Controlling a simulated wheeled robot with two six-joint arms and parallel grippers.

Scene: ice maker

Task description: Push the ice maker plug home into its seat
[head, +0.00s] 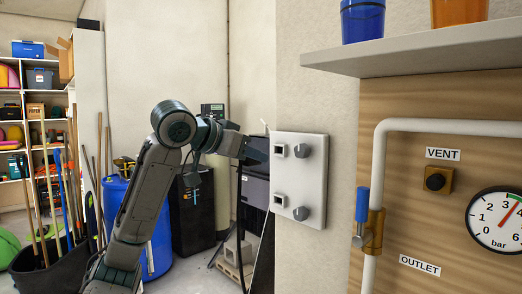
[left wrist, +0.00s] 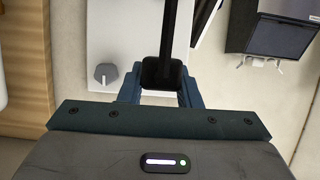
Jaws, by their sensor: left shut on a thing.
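A white wall plate (head: 310,178) carries two square sockets, an upper one (head: 280,150) and a lower one (head: 281,200), with a grey knob beside each. My left gripper (head: 258,150) is just left of the plate, level with the upper socket. In the left wrist view the left gripper (left wrist: 161,88) is shut on a black plug (left wrist: 162,73), and a black cable (left wrist: 171,25) runs up from it. The plate (left wrist: 125,40) and one knob (left wrist: 106,73) show behind. The plug's front end is hidden, so its fit with a socket cannot be told. My right gripper is not in view.
A shelf (head: 420,55) with blue and orange cups juts out above right. A pipe with a blue-handled valve (head: 362,205) and a gauge (head: 500,220) are at the right. A blue barrel (head: 125,235) and black cabinets stand behind my arm.

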